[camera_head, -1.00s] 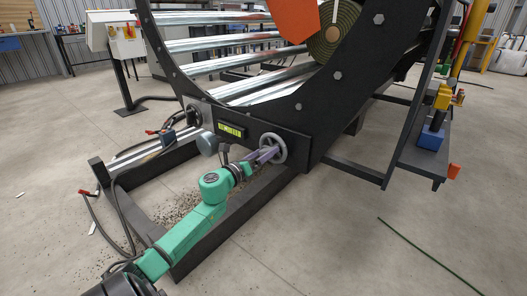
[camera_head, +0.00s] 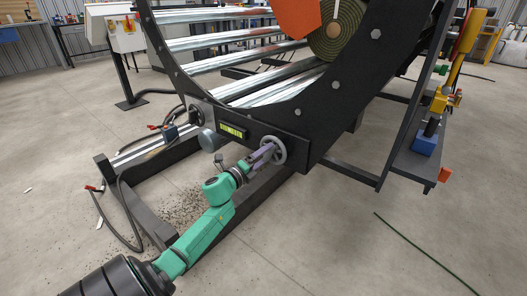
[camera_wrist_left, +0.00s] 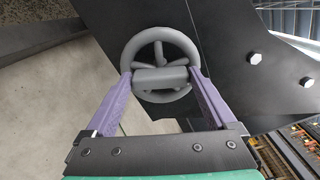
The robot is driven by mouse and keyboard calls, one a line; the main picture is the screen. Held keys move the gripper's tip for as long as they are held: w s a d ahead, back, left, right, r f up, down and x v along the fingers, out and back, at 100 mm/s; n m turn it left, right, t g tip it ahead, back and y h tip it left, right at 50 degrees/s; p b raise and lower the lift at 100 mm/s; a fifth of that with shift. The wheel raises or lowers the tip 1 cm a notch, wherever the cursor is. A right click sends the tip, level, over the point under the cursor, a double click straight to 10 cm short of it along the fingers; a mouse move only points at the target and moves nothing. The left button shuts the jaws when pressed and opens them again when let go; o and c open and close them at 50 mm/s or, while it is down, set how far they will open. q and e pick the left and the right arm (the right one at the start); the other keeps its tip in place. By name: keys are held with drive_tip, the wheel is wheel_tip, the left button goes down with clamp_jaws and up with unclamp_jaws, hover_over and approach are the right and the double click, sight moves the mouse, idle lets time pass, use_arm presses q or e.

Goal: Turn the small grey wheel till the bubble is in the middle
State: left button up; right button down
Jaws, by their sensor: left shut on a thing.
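The small grey wheel (camera_head: 271,149) sits on the front face of the black machine frame, and it also shows close up in the left wrist view (camera_wrist_left: 160,48). My left gripper (camera_head: 262,154) reaches it from the front. In the left wrist view, its two purple fingers (camera_wrist_left: 159,82) are shut on the lower part of the wheel, one at each side of the grey hub piece. The yellow-green bubble level (camera_head: 232,131) is on the frame left of the wheel. The bubble is too small to make out. My right gripper is not in view.
A second handwheel (camera_head: 194,115) and a grey round knob (camera_head: 209,141) are left of the level. Black base beams and hoses (camera_head: 122,205) lie at the left. A side platform with a blue block (camera_head: 425,144) stands at the right. Open floor lies in front.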

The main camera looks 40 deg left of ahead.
use_arm(q)
drive_tip(key=n+p, duration=0.2)
drive_tip(key=n, duration=0.1)
drive_tip(key=shift+n+p, duration=0.3)
drive_tip(key=shift+n, duration=0.2)
drive_tip(key=shift+f+n+p, duration=0.15)
drive_tip(key=shift+n+p, duration=0.25)
drive_tip(key=shift+n, duration=0.3)
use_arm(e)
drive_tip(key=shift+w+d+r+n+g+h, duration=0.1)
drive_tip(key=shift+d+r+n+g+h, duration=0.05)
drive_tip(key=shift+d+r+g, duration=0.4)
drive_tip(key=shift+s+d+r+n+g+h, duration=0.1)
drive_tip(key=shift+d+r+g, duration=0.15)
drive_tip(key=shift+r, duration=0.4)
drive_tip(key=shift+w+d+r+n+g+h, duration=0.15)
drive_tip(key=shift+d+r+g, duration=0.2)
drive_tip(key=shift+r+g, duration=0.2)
use_arm(q)
drive_tip(key=o, duration=1.1)
drive_tip(key=shift+c, duration=0.2)
